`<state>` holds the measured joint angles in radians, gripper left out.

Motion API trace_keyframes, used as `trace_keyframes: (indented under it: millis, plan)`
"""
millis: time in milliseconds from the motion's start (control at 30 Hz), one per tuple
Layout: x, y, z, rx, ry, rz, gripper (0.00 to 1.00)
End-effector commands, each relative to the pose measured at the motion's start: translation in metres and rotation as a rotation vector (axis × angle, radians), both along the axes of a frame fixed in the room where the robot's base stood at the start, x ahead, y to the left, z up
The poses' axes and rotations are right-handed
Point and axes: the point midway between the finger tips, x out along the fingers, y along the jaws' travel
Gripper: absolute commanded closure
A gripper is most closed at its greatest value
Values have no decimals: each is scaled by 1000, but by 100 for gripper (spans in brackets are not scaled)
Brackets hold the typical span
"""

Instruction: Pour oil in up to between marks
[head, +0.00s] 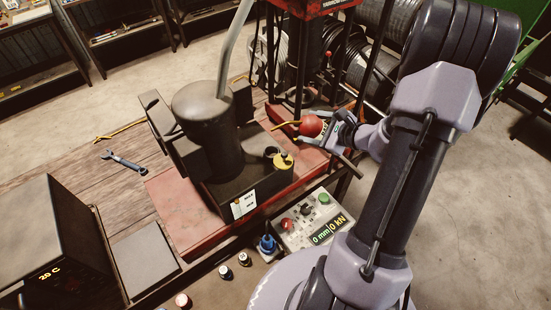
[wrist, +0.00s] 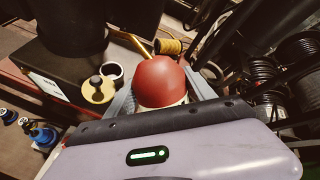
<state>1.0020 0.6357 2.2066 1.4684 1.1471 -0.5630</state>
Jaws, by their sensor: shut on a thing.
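My gripper (head: 328,132) is shut on a red round-topped oil can (head: 311,125) with a thin brass spout pointing left. In the wrist view the red can (wrist: 160,82) sits between the fingers, and its spout (wrist: 141,45) points away to the upper left. The can is held above and behind the dark oil tank (head: 262,190). A yellow cap (head: 283,161) is on the tank top, beside a dark ring-shaped filler opening (head: 271,151). The spout is apart from the opening. The white level gauge (head: 244,205) has two marks on the tank front; its oil level is too small to read.
A dark motor cylinder (head: 207,125) with a grey hose rises from the tank. A red press frame (head: 312,8) stands behind. A control panel (head: 312,218) is in front. A blue wrench (head: 123,160) lies on the wooden bench (head: 95,185), with free room around it.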

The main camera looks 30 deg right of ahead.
Motion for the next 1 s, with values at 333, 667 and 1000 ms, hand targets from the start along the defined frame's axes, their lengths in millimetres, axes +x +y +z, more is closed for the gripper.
trace_keyframes:
  millis: [333,667,1000]
  plan:
    - [0,0,1,20,-10,-1,100]
    - [1,1,3,-210,95,3,100]
    - [0,0,3,-234,111,0,100]
